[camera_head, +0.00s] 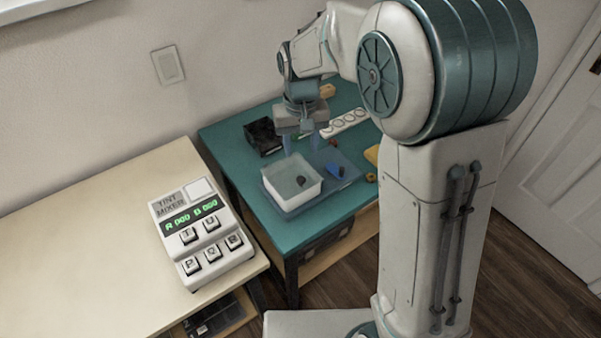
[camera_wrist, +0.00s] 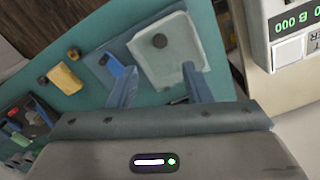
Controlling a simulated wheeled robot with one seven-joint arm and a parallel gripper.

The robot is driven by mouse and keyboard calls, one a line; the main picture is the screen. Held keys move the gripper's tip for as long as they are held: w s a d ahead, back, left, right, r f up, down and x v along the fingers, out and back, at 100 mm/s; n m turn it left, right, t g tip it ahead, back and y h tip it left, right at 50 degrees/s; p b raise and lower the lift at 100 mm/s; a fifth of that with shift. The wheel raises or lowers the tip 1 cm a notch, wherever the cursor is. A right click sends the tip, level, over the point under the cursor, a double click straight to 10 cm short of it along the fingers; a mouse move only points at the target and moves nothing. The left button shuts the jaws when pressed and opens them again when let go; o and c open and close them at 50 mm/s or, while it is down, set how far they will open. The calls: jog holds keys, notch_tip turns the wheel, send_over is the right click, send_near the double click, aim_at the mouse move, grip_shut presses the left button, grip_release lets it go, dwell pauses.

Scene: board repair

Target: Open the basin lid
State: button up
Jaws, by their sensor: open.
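The basin (camera_head: 289,195) is a white square box on the teal table. A pale grey lid (camera_head: 284,177) appears to cover its top, with a dark round knob (camera_head: 300,180) toward one side. In the wrist view the lid (camera_wrist: 178,52) and its dark knob (camera_wrist: 160,41) lie just beyond the fingers. My gripper (camera_head: 302,142) is open and empty, pointing down above the table near the basin's back edge. It also shows in the wrist view (camera_wrist: 159,69), with its two blue fingers apart and not touching the knob.
A blue tray (camera_head: 287,212) lies under the basin, with a small blue item (camera_head: 337,171) beside it. A black box (camera_head: 262,136) and a white strip with rings (camera_head: 343,123) are behind. A tint mixer (camera_head: 204,232) stands on the left table. Yellow and orange pieces lie at right.

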aim_at(301, 178)
notch_tip(301, 178, down, 11)
jog(key=shift+r, duration=0.15)
grip_shut()
jog(key=shift+r+p, duration=0.1)
jog(key=shift+p, duration=0.2)
